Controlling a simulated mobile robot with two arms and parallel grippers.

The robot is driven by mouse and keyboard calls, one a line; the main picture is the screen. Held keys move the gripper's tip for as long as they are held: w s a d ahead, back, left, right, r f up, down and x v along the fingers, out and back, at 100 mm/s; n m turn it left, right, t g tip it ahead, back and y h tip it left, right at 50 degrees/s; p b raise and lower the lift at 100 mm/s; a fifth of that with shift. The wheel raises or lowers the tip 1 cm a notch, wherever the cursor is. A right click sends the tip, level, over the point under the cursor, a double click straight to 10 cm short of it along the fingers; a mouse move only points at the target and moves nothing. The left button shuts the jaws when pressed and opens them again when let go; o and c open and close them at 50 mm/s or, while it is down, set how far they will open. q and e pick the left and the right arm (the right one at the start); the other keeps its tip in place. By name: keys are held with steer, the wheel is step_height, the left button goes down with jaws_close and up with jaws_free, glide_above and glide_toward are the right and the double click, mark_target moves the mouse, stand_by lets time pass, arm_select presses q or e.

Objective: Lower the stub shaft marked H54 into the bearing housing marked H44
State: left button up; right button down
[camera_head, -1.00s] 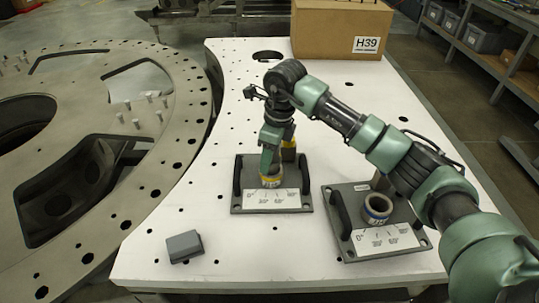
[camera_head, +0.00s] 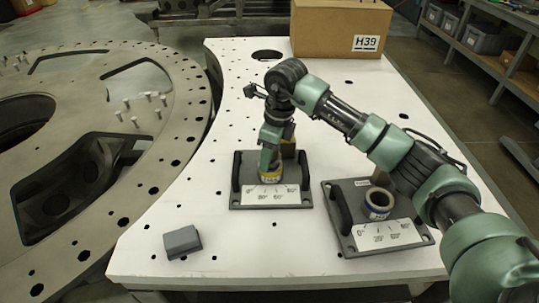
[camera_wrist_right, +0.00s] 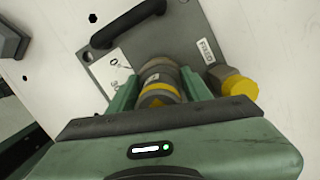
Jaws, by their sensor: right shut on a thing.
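My right gripper (camera_head: 268,157) is over the left base plate (camera_head: 239,188), pointing down. In the wrist view the right gripper (camera_wrist_right: 164,88) is shut on a grey cylindrical part with dark and yellow bands (camera_wrist_right: 160,88), which I take as the stub shaft. Just below the fingers in the head view is a ring with a yellow and white band (camera_head: 270,176), likely a bearing housing. Whether the shaft sits inside it is hidden. A second, open housing with a blue and white band (camera_head: 379,202) stands on the right plate. No H54 or H44 mark is readable. My left gripper is not in view.
A yellow-capped fitting (camera_wrist_right: 238,86) stands close beside the fingers. Black handles (camera_head: 236,172) rise from the plates. A small grey block (camera_head: 182,242) lies at front left. A box marked H39 (camera_head: 335,30) stands at the back. The white table's front middle is clear.

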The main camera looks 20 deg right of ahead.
steer(key=shift+s+f, duration=0.2)
steer(key=shift+f, duration=0.25)
steer(key=shift+s+f, duration=0.2)
steer(key=shift+f, duration=0.25)
steer(key=c, duration=0.6)
jaws_free()
steer(key=shift+w+g, duration=0.1)
steer(key=shift+g, duration=0.2)
steer(key=shift+f, duration=0.1)
steer(key=shift+r, duration=0.25)
steer(key=r+b, duration=0.1)
steer(key=r, duration=0.1)
steer(key=r+b, duration=0.1)
steer(key=r, duration=0.2)
steer(key=d+r+b, duration=0.1)
steer(key=r, duration=0.2)
steer(key=shift+r, duration=0.2)
steer(key=shift+d+r, duration=0.15)
steer(key=shift+r, duration=0.2)
